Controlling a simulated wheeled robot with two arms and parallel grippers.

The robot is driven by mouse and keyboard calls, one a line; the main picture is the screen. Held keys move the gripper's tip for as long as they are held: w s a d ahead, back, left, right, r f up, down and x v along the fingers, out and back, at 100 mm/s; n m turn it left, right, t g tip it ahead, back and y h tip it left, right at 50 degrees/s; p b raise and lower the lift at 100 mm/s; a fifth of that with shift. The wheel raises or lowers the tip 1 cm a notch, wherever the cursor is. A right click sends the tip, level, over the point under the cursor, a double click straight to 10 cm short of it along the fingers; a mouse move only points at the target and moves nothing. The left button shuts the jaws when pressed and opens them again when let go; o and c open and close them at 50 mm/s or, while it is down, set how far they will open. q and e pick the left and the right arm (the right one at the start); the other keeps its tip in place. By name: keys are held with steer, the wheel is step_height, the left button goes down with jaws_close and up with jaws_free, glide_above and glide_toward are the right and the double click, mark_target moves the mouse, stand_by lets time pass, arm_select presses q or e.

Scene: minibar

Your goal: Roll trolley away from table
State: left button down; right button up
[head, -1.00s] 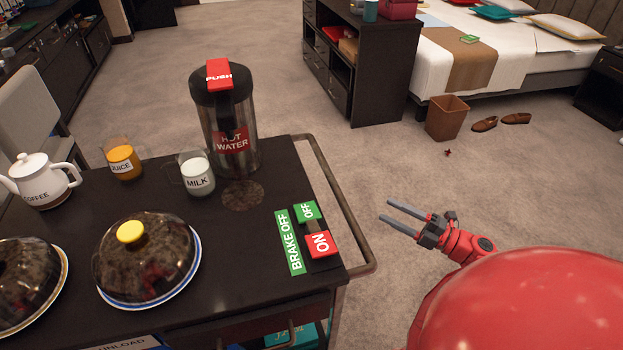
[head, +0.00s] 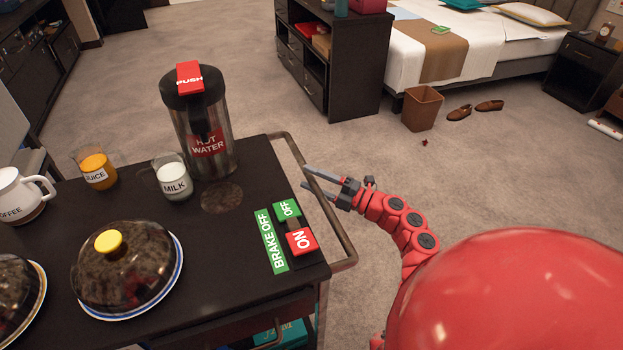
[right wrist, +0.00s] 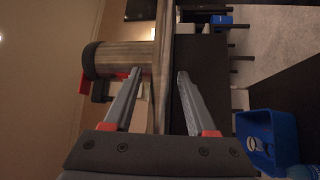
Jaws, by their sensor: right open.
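The trolley (head: 215,250) has a dark top and a metal handle rail (head: 334,228) along its right side. My right gripper (head: 304,177) is at the far part of this rail, its two fingers open. In the right wrist view the rail (right wrist: 163,45) runs between the open fingers (right wrist: 155,85); I cannot tell whether they touch it. A brake switch (head: 293,226) on the top has a green OFF end and a red ON end, beside a green BRAKE OFF label (head: 270,241). My left gripper is out of view.
The trolley carries a hot water dispenser (head: 197,120), juice (head: 94,170), milk (head: 172,177), a coffee pot (head: 20,194) and domed plates (head: 125,268). A dark shelf unit (head: 357,65), bin (head: 421,108) and shoes (head: 459,113) stand beyond.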

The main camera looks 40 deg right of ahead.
steer(key=shift+w+a, duration=0.1)
steer(key=shift+w, duration=0.05)
jaws_close()
stand_by(1.4)
